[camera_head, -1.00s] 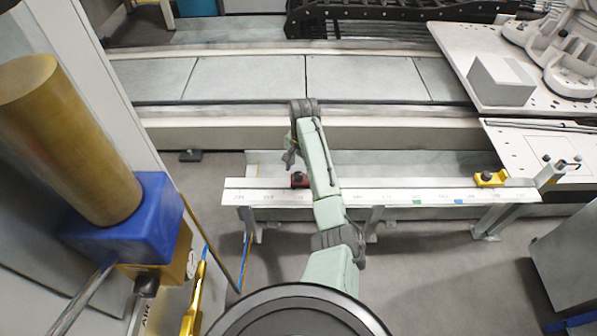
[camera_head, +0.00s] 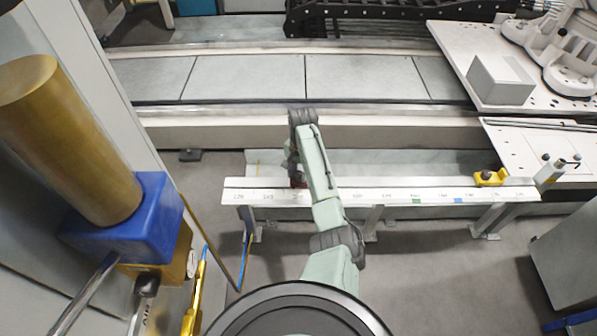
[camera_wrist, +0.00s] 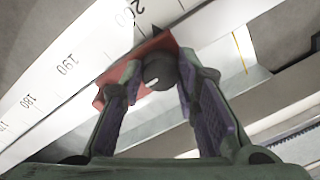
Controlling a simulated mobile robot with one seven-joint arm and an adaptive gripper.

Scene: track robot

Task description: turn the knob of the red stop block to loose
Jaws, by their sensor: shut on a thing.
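The red stop block (camera_wrist: 120,82) sits on the white rail with a printed scale (camera_wrist: 75,62), near the 200 mark in the wrist view. Its dark round knob (camera_wrist: 160,70) carries a short white line. My gripper (camera_wrist: 161,82) is shut on the knob, with one finger on each side. In the head view my gripper (camera_head: 294,170) reaches down to the rail, and only a bit of the red stop block (camera_head: 298,184) shows below it.
A yellow stop block (camera_head: 489,178) sits near the right end of the rail. Green and blue marks lie on the rail between. A blue block with a brass cylinder (camera_head: 75,150) stands at the left. A grey box (camera_head: 500,80) stands on the perforated plate at the upper right.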

